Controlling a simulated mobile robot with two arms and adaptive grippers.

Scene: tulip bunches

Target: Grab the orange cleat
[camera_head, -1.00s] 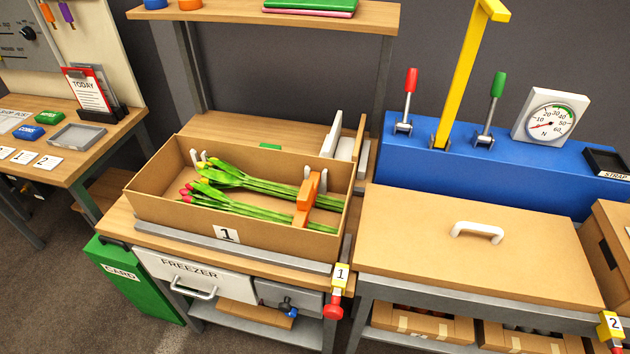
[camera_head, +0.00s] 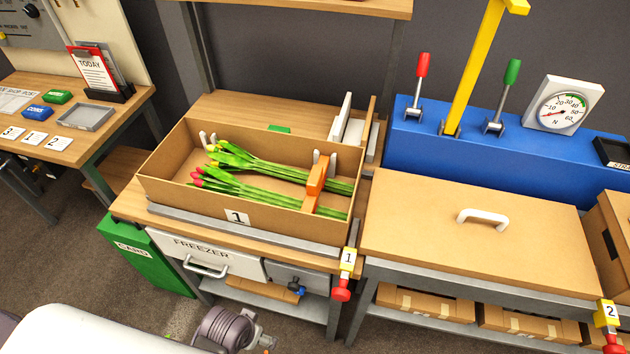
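The orange cleat (camera_head: 317,180) sits inside the open cardboard box labelled 1 (camera_head: 237,217), toward its right end. It lies across the green stems of the tulip bunches (camera_head: 265,178), whose red and yellow heads point left. A white bracket stands behind the cleat at the box's far side. One of my arms shows at the bottom left, below and in front of the bench. Its fingertips are not in view, and my other gripper is not in view.
A lidded box with a white handle (camera_head: 483,218) stands to the right. Behind it is a blue unit (camera_head: 405,150) with levers, a yellow post and a dial gauge (camera_head: 563,105). A green bin (camera_head: 147,257) stands at the lower left.

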